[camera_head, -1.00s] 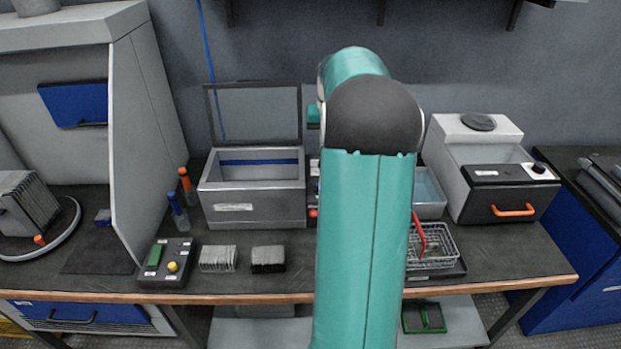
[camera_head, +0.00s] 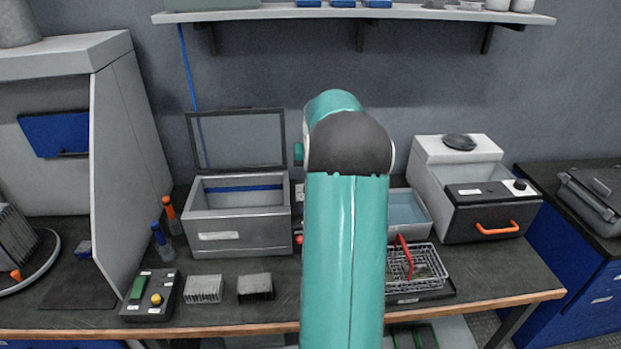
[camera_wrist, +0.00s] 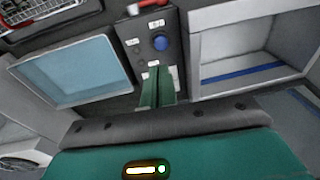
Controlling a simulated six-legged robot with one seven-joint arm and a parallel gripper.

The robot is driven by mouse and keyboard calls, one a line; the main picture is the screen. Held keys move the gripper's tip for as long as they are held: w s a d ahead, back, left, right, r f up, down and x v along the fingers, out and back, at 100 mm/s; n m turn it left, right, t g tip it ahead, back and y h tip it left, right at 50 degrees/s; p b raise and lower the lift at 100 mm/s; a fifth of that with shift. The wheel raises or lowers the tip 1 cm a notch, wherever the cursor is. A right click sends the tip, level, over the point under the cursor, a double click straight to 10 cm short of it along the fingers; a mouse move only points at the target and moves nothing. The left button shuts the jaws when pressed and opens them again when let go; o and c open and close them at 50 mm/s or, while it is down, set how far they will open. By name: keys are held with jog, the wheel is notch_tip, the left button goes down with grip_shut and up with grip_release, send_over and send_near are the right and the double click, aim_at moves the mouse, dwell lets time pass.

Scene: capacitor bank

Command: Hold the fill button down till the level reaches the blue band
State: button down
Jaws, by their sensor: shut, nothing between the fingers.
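The open grey tank (camera_head: 238,224) stands at the middle of the bench with its lid raised. A blue band (camera_head: 245,188) runs across its inner back wall. I cannot make out any liquid in it. In the wrist view the tank (camera_wrist: 242,40) is at the right, with the blue band (camera_wrist: 245,72) showing inside. Beside it is a dark control panel (camera_wrist: 130,30) with a round blue button (camera_wrist: 160,43) and small labels, too small to read. My gripper (camera_wrist: 158,72) is shut and empty, its green fingers over the panel just below the blue button. Contact cannot be told.
A basin of blue liquid (camera_head: 405,210) and a wire basket (camera_head: 418,268) with a red handle lie right of my arm. A box (camera_head: 150,296) with green and yellow parts is at the front left. A shelf (camera_head: 400,12) hangs above.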

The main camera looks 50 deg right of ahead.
jog(key=f, duration=0.3)
jog(key=w+f, duration=0.1)
jog(key=f, duration=0.6)
jog(key=shift+w+f, duration=0.3)
jog(key=shift+f, duration=0.1)
notch_tip(320, 180, down, 2)
jog(key=shift+f, duration=0.15)
jog(key=shift+a+f, duration=0.15)
jog(key=shift+a, duration=0.05)
dwell(5.7)
